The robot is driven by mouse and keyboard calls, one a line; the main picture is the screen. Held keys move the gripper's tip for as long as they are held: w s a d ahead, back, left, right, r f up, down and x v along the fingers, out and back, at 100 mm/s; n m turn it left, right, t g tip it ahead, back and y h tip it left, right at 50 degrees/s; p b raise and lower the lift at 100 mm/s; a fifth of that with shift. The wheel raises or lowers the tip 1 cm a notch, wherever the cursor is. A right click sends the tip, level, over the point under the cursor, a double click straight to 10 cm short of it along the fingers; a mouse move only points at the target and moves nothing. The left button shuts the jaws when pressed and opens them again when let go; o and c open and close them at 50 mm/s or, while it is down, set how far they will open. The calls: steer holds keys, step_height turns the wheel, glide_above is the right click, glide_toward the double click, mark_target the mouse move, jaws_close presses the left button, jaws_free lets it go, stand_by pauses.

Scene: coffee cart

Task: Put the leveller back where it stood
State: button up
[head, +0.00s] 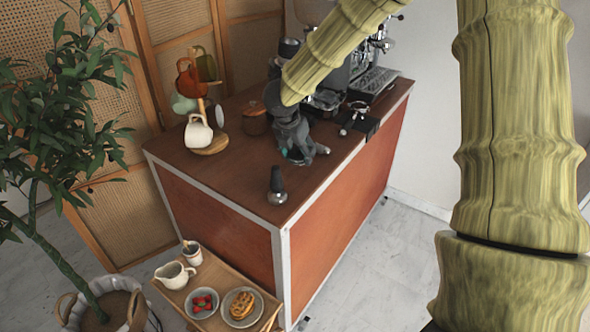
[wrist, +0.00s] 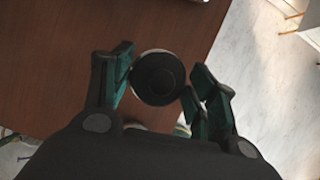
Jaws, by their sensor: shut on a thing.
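The leveller (wrist: 158,78) is a round dark disc with a thin silvery rim. In the wrist view it sits between the two green-padded fingers of my gripper (wrist: 160,84), which is shut on it. In the head view my gripper (head: 297,155) is low over the dark brown counter top, near its middle. The leveller is hidden there behind the fingers. I cannot tell whether it touches the counter.
A black-handled tamper (head: 277,186) stands near the counter's front corner. A portafilter (head: 354,117) lies by a black mat at the right edge. A mug tree (head: 212,140), a brown jar (head: 255,119) and the espresso machine (head: 345,78) stand behind. The front left counter is clear.

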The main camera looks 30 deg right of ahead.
mark_target(299, 176)
steer(key=shift+s+f, duration=0.1)
steer(key=shift+f, duration=0.35)
steer(key=shift+s+d+f, duration=0.15)
steer(key=shift+s+f, duration=0.1)
steer(key=shift+w+f+p, duration=0.2)
steer(key=shift+f+p, duration=0.1)
steer(key=shift+f, duration=1.8)
steer(key=shift+f, duration=0.1)
steer(key=o, duration=1.2)
steer(key=shift+c, duration=0.2)
steer(key=b+v, duration=0.1)
steer(key=v, duration=1.1)
